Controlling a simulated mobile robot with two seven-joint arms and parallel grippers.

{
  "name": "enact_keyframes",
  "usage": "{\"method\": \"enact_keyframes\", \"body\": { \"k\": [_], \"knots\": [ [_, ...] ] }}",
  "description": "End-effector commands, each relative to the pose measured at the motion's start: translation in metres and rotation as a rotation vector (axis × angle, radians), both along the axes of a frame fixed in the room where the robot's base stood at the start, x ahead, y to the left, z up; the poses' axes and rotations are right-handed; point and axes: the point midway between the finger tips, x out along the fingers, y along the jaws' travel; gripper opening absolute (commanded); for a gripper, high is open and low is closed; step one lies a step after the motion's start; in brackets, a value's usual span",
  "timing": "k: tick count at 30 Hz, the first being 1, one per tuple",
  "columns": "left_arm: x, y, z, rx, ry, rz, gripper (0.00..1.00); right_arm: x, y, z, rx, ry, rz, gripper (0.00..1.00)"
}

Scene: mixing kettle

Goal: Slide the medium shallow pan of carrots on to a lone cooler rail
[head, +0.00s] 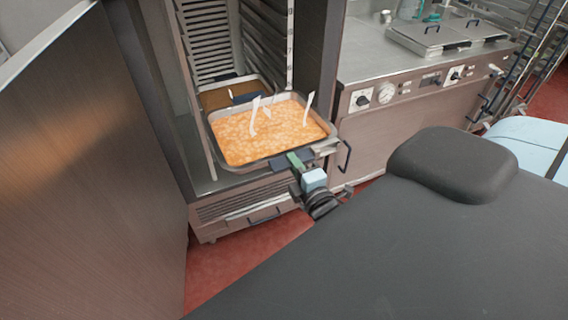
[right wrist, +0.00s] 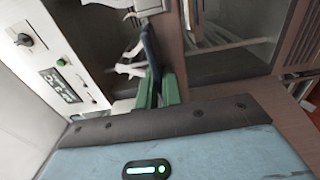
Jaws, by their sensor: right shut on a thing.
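The shallow pan of carrots (head: 248,167), filled with orange pieces, is at the open front of the cooler (head: 315,50), its back part inside the opening and its front towards me. My right gripper (head: 295,161) is at the pan's front edge, shut on it. In the right wrist view the green fingers of my right gripper (right wrist: 157,92) close around a dark thin part, and the pan's contents are hardly visible. Rails (head: 262,45) line the cooler's inner side wall. Whether the pan rests on a rail is hidden. My left gripper is not in view.
Another pan (head: 235,80) with brown contents sits deeper in the cooler, behind the carrots. The cooler door (head: 90,170) stands open at the left. A steel cooking unit (head: 400,90) with knobs and lids adjoins the cooler on the right. Red floor (head: 240,260) shows in front.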

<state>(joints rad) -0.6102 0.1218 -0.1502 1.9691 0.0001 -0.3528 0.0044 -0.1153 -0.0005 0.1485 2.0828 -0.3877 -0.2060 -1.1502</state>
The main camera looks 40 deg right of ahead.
Motion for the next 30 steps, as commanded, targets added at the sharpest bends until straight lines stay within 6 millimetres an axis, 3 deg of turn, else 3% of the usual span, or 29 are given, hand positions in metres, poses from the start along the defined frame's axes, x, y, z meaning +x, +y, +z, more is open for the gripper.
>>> {"method": "enact_keyframes", "body": {
  "k": [16,30],
  "knots": [
    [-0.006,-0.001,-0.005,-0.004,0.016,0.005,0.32,0.008,-0.011,0.004,-0.002,-0.017,-0.014,0.00],
    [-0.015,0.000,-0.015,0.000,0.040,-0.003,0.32,0.045,-0.020,0.002,0.000,-0.016,-0.014,0.00]
  ]
}}
